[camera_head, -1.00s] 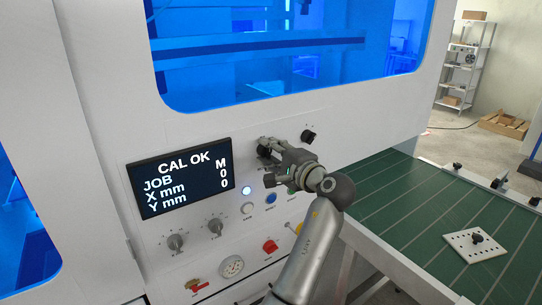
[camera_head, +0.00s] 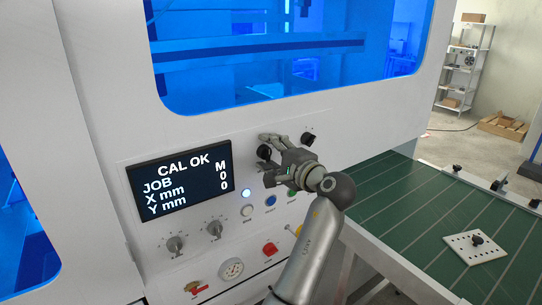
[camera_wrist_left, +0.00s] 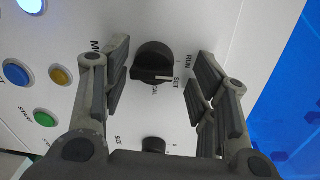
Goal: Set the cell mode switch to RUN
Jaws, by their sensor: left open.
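The mode switch is a black round knob (camera_wrist_left: 153,63) with a white pointer line, on the white machine panel. In the left wrist view, RUN, SET and CAL are printed around it; the pointer lies toward the SET side, though its exact mark is hard to tell. The knob also shows in the head view (camera_head: 264,151). My left gripper (camera_head: 265,160) is open, with one finger on each side of the knob. In the wrist view gaps show between the knob and both fingers (camera_wrist_left: 161,60). My right gripper is out of view.
A second, smaller black knob (camera_wrist_left: 153,145), labelled SIZE, sits beside the switch. A display (camera_head: 181,178) reads CAL OK. Blue (camera_wrist_left: 17,72), yellow (camera_wrist_left: 61,76) and green (camera_wrist_left: 45,118) buttons are near the gripper. A green conveyor table (camera_head: 400,205) stands at the right.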

